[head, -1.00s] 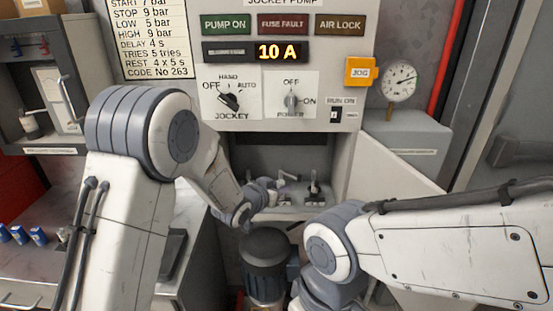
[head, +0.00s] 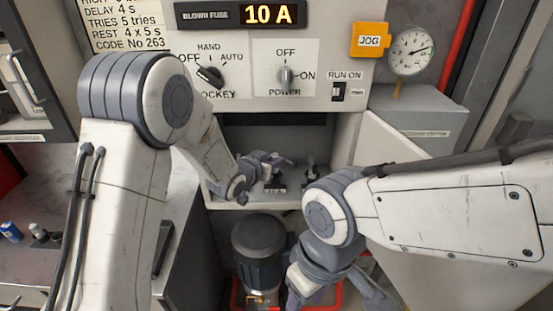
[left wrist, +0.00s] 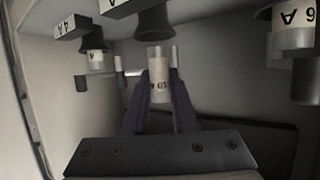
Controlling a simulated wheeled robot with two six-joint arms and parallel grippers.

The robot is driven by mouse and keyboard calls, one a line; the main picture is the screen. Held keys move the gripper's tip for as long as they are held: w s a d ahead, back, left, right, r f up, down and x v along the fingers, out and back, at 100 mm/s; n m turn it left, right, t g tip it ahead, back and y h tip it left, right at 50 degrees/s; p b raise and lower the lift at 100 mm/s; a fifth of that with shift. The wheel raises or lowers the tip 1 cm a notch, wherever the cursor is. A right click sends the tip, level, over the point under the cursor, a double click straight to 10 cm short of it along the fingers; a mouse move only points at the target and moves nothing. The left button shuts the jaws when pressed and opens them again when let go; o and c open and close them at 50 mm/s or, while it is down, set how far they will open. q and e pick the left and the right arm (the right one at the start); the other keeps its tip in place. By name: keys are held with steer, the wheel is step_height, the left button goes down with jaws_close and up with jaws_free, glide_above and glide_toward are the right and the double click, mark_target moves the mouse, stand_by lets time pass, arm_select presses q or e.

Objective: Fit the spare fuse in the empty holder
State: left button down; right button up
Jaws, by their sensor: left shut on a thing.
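My left gripper (head: 277,165) reaches into the recess below the panel in the head view. In the left wrist view its fingers (left wrist: 160,98) are shut on a pale cylindrical fuse (left wrist: 159,85) with a partly hidden label I cannot read for sure. Its end lies close to a black cone-shaped holder (left wrist: 155,22); I cannot tell whether they touch. Another holder, tagged 4 A (left wrist: 92,38), is to the left with a pale cap below it. A 6 A tag (left wrist: 296,18) marks one at the right. My right gripper (head: 335,285) is partly cut off at the bottom of the head view.
The panel display (head: 268,14) reads 10 A beside the words BLOWN FUSE. Below it are the jockey knob (head: 210,76) and power knob (head: 285,75). A dark motor (head: 259,245) stands below the recess. Blue cans (head: 11,231) stand on the left counter.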

arm_select(q)
steer(key=shift+s+f, duration=0.1)
steer(key=shift+s, duration=0.05)
stand_by(0.7)
steer(key=shift+b, duration=0.3)
stand_by(0.4)
steer(key=shift+f, duration=0.15)
